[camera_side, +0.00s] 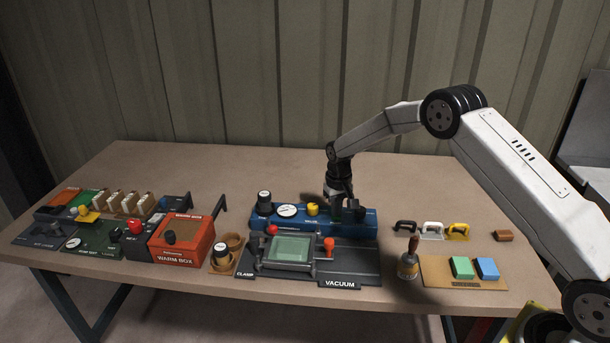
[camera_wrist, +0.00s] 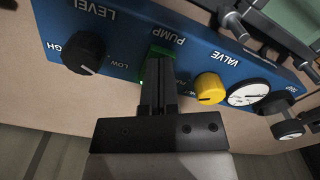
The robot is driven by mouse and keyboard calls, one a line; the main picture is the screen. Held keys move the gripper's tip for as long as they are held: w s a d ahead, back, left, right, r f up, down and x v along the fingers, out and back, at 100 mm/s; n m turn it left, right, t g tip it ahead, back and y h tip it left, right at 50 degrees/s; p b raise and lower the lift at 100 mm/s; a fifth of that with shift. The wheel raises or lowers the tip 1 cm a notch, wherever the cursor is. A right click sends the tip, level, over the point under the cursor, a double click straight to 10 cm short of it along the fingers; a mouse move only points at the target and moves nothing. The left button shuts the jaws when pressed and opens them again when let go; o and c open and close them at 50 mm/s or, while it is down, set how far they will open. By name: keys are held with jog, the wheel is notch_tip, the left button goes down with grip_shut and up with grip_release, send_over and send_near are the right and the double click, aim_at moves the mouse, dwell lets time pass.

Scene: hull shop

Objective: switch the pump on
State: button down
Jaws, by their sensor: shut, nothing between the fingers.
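The blue pump panel (camera_side: 369,224) lies along the back of the vacuum station. In the wrist view the panel (camera_wrist: 122,40) carries a green switch (camera_wrist: 158,50) by the PUMP label. My gripper (camera_wrist: 159,64) is shut and empty, its fingertips at that switch and covering part of it. I cannot tell whether they touch it. A small green glow (camera_wrist: 142,80) shows beside the fingers. In the side view my gripper (camera_side: 342,212) points down over the right part of the panel.
A black LEVEL knob (camera_wrist: 84,53) and a yellow valve knob (camera_wrist: 210,89) flank the switch, with a round gauge (camera_wrist: 248,93) beyond. The vacuum frame (camera_side: 290,250) lies in front. Handles (camera_side: 431,230) and a brush (camera_side: 408,265) stand right. The orange warm box (camera_side: 180,242) is left.

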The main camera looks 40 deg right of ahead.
jog(key=shift+r, duration=3.45)
jog(key=shift+s+a+r, duration=0.2)
jog(key=shift+s+r, duration=0.05)
jog(key=shift+s, duration=0.1)
jog(key=s+a+r+n+t, duration=0.1)
jog(key=s+a, duration=0.1)
jog(key=s, duration=0.7)
jog(key=s+a+r+n, duration=0.1)
jog(key=s+a, duration=0.2)
jog(key=s, duration=0.6)
jog(key=s+a+r+n+t, duration=0.1)
jog(key=s+a, duration=0.1)
jog(key=s, duration=0.7)
jog(key=shift+s+a+r+t, duration=0.3)
jog(key=shift+a+r, duration=0.1)
